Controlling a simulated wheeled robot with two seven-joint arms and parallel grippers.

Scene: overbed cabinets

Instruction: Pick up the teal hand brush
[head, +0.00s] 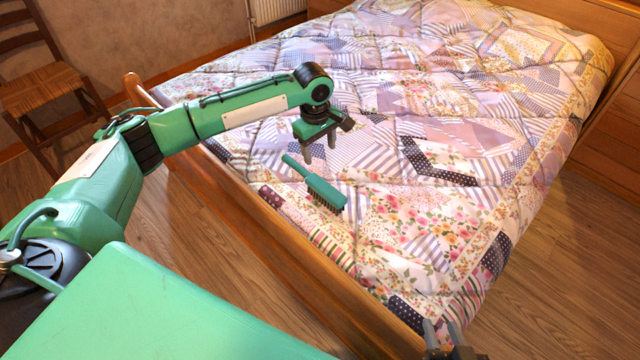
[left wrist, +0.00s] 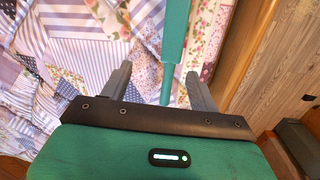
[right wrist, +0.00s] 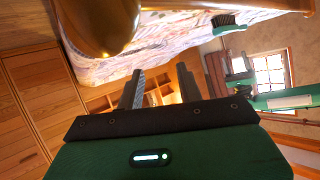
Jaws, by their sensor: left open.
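The teal hand brush (head: 318,186) lies on the quilt near the bed's front wooden rail, dark bristles down, its handle pointing to the upper left. My left gripper (head: 320,153) is open and empty above the quilt, just behind the brush's handle and apart from it. In the left wrist view the brush (left wrist: 175,35) runs between the open fingers' line of sight, right of centre, with the handle end low. The brush also shows small at the top of the right wrist view (right wrist: 229,25). My right gripper (right wrist: 160,88) has its fingers apart and empty, low beside the bed's foot.
The bed with its patchwork quilt (head: 420,90) fills the middle. The wooden rail (head: 270,240) runs along its near side. A wooden chair (head: 40,75) stands at the far left. Wooden cabinets (head: 610,125) are at the right. Quilt around the brush is clear.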

